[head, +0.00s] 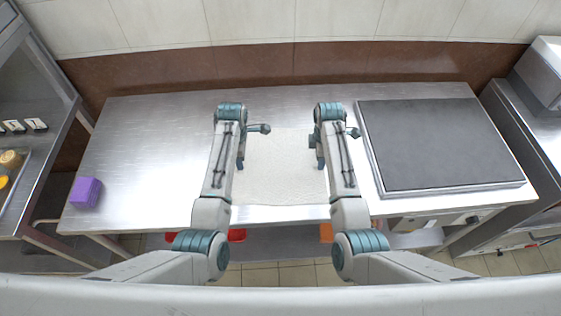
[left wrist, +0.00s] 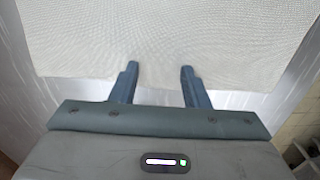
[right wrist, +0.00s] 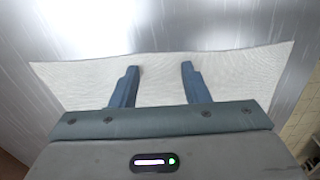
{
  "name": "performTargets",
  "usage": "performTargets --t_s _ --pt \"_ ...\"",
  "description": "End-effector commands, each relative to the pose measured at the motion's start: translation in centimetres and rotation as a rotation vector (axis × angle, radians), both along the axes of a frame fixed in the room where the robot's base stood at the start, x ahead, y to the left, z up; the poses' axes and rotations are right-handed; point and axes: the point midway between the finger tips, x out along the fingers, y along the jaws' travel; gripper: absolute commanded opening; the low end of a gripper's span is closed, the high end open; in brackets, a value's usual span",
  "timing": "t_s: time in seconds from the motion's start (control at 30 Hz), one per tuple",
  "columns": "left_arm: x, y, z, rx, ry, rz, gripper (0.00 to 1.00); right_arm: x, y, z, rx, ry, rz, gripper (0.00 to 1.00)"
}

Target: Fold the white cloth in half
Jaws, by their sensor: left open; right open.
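The white cloth (head: 280,165) lies flat and spread on the steel table between my two arms in the head view. It also shows in the left wrist view (left wrist: 165,30) and in the right wrist view (right wrist: 160,88). My left gripper (head: 241,163) is at the cloth's left side; in its wrist view its open fingers (left wrist: 160,67) overlap a cloth edge with nothing between them. My right gripper (head: 319,160) is at the cloth's right side; its open fingers (right wrist: 160,67) appear over the cloth, empty. The forearms hide parts of the cloth's side edges.
The steel table (head: 150,150) is bare left of the cloth except for a purple block (head: 86,192) at its left end. A dark grey flat plate (head: 435,145) takes up the right side. Racks stand beyond both ends, and a brown-tiled wall (head: 280,75) runs behind.

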Motion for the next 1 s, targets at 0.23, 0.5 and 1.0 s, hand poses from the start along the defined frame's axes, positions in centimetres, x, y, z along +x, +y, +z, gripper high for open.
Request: performTargets --t_s 0.23,0.5,1.0 --pt "-0.01 0.02 -0.18 0.000 0.000 0.000 0.23 -0.01 -0.01 -0.18 0.000 0.000 0.000 0.23" --pt "-0.02 0.02 -0.19 0.000 0.000 0.000 0.00 -0.02 -0.01 -0.18 0.000 0.000 0.000 0.00" --pt "-0.01 0.02 0.25 0.000 0.000 0.000 0.00 -0.02 -0.02 0.25 0.000 0.000 0.000 0.00"
